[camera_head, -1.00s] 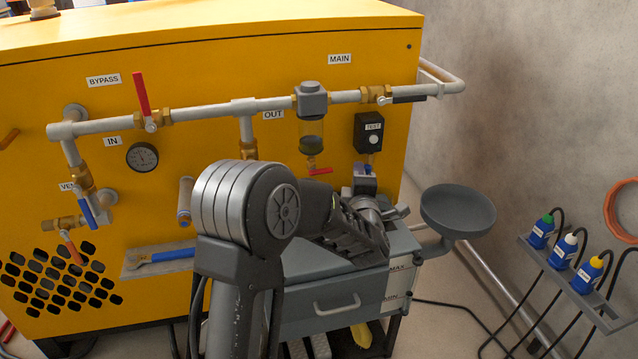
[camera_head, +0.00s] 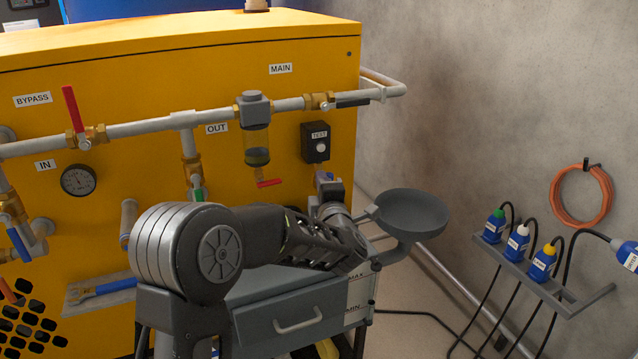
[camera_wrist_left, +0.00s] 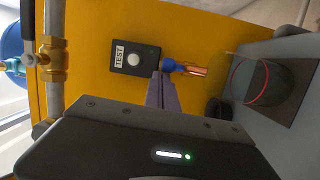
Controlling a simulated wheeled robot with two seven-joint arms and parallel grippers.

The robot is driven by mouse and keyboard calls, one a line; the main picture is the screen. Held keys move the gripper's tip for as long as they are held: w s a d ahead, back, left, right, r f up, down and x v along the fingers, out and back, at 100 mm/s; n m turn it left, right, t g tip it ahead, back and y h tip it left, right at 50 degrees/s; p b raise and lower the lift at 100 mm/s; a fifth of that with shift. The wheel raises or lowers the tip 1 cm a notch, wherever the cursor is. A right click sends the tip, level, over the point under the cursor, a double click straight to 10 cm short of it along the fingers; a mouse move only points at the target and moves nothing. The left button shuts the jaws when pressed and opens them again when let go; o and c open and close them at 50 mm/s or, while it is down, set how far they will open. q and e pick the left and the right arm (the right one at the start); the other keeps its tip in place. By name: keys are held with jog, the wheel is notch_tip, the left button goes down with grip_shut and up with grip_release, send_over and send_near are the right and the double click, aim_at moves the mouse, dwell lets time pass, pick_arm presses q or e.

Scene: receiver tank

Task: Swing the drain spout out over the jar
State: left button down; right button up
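The drain spout (camera_wrist_left: 195,70), copper with a blue sleeve, sits below the TEST box (camera_wrist_left: 132,57) in the left wrist view. That view is turned on its side. A clear jar with a red ring (camera_wrist_left: 262,82) appears to stand at its right, beyond the spout's end; its outline is faint. My left gripper's narrow grey fingers (camera_wrist_left: 160,88) are at the blue sleeve, close together; whether they grip it is unclear. In the head view my left gripper (camera_head: 326,184) is just below the TEST box (camera_head: 315,142), and my arm hides the jar. My right gripper is not in view.
A grey drawer cart (camera_head: 295,315) stands below my arm, with a dark round dish (camera_head: 408,212) at its right. White pipes with valves, including a red bypass lever (camera_head: 73,110), cross the yellow cabinet.

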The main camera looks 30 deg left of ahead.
pick_arm(q)
jog(key=shift+w+d+r+m+h, duration=0.1)
jog(key=shift+w+d+m+h, duration=0.05)
jog(key=shift+d, duration=0.45)
jog(key=shift+w+d+m+h, duration=0.15)
jog(key=shift+d, duration=0.4)
jog(key=s+d+p, duration=0.1)
jog(key=s+d, duration=0.1)
jog(key=s, duration=0.5)
jog(key=shift+d+f, duration=0.2)
